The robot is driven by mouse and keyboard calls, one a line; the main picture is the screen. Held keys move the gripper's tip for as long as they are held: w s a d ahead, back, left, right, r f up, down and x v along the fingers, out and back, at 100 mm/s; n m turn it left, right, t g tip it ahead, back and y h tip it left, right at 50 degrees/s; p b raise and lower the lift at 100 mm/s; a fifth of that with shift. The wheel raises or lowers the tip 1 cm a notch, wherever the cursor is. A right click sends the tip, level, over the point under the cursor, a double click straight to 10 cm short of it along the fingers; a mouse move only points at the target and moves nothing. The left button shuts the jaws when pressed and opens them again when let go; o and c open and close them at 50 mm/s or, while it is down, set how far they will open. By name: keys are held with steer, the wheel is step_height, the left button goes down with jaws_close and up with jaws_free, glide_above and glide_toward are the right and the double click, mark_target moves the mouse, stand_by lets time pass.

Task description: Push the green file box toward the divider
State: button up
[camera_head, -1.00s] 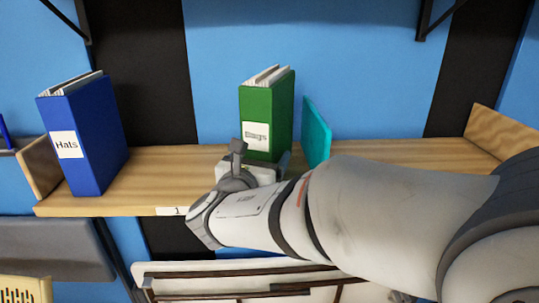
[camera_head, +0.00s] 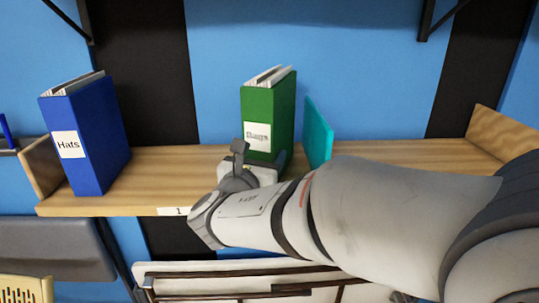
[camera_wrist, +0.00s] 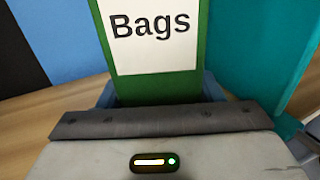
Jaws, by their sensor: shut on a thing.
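The green file box (camera_head: 270,105), labelled "Bags", stands upright on the wooden shelf, with papers showing at its top. The teal divider (camera_head: 318,133) stands just to its right, with a narrow gap between them in the head view. My gripper (camera_head: 268,168) is low at the front of the green box, shut on it. In the wrist view the green box (camera_wrist: 155,86) fills the middle, with a finger at each side of its lower part. The teal divider (camera_wrist: 275,50) is at the right. My arm hides the shelf edge below the box.
A blue file box (camera_head: 92,140) labelled "Hats" stands at the left of the wooden shelf (camera_head: 170,165), by the left end panel. The shelf is bare between the two boxes, and right of the divider up to the right end panel (camera_head: 497,133).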

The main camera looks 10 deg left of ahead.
steer(key=shift+d, duration=0.1)
steer(key=shift+w+d+b, duration=0.2)
steer(key=shift+d+b, duration=0.05)
steer(key=shift+d, duration=0.5)
steer(key=shift+w+d+b, duration=0.15)
steer(key=shift+d+b, duration=0.1)
steer(key=shift+d, duration=0.45)
steer(key=o, duration=0.9)
steer(key=s+d, duration=0.1)
steer(key=s, duration=0.3)
steer(key=s+d, duration=0.1)
steer(key=s, duration=0.3)
steer(key=s+d, duration=0.1)
steer(key=s, duration=0.3)
steer(key=shift+s+p, duration=0.35)
steer(key=shift+p, duration=0.05)
